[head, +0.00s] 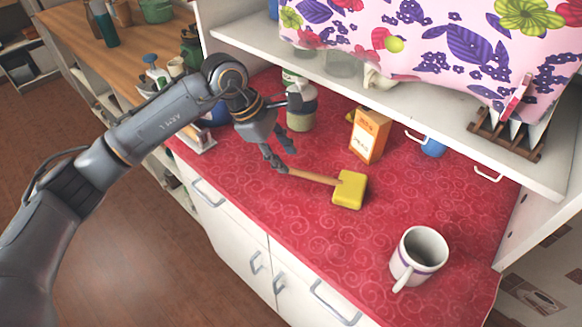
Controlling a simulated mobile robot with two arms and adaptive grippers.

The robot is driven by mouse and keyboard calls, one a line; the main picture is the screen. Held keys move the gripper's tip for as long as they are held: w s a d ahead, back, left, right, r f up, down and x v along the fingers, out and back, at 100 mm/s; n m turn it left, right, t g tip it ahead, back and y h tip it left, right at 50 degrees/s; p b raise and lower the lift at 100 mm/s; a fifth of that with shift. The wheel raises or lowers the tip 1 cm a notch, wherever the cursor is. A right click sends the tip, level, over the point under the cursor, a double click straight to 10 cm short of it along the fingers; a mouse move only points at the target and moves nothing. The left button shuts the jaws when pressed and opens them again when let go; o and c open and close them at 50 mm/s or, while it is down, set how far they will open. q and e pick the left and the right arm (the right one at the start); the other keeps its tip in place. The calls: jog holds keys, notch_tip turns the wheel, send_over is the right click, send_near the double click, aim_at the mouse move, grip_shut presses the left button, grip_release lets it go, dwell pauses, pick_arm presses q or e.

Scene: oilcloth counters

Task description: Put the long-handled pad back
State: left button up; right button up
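The long-handled pad has a yellow block head (349,190) and a thin wooden handle. It is on the red oilcloth counter (300,225), with the handle pointing left towards my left gripper. My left gripper (287,162) comes in from the left, low over the counter. Its two fingers are apart, and the lower fingertip overlaps the handle's end. I cannot tell whether it touches the handle. No object shows between the fingers. My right gripper is not in view.
An orange-and-white box (369,136) stands behind the pad. A white mug (418,257) stands at the front right, and a jar (300,112) is behind my gripper. A white shelf (400,98) overhangs the back, with a wooden rack (505,135) on it. The counter's front middle is clear.

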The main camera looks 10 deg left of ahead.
pick_arm(q)
jog(key=b+v, duration=0.1)
jog(key=v, duration=0.6)
jog(key=shift+b, duration=0.3)
jog(key=shift+r, duration=0.1)
